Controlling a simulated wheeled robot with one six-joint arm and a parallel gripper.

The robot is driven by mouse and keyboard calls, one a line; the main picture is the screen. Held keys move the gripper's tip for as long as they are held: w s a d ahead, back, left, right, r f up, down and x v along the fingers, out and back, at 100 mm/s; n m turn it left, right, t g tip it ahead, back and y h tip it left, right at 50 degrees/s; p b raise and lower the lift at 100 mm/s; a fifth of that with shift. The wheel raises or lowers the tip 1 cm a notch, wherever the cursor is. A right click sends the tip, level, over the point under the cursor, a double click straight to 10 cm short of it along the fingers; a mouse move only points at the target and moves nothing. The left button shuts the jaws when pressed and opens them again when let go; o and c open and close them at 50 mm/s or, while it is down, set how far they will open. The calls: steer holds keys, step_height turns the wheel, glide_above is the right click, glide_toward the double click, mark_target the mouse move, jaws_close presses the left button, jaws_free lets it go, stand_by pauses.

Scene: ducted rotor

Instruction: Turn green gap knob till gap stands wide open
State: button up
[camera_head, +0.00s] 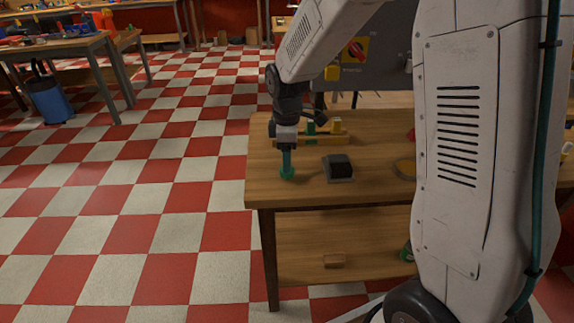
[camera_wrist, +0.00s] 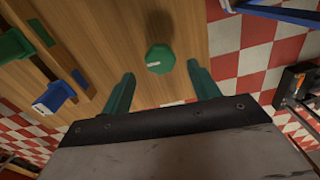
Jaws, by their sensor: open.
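In the wrist view, a green eight-sided knob (camera_wrist: 160,59) with a short white mark lies on the wooden bench top. My gripper (camera_wrist: 161,70) has its two green fingers spread wide, one on each side of the knob, with space between them and it. In the head view, my gripper (camera_head: 287,163) points straight down over the bench's left front corner. The green knob (camera_head: 287,175) shows at its fingertips; the small height between them is hard to tell. I cannot make out the gap itself.
A dark block (camera_head: 339,166) sits to the right. In the wrist view, a blue piece (camera_wrist: 53,97) and a green piece (camera_wrist: 12,45) are at left. Checkered floor lies open left.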

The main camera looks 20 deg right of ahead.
steer(key=shift+f, duration=1.9)
steer(key=c, duration=1)
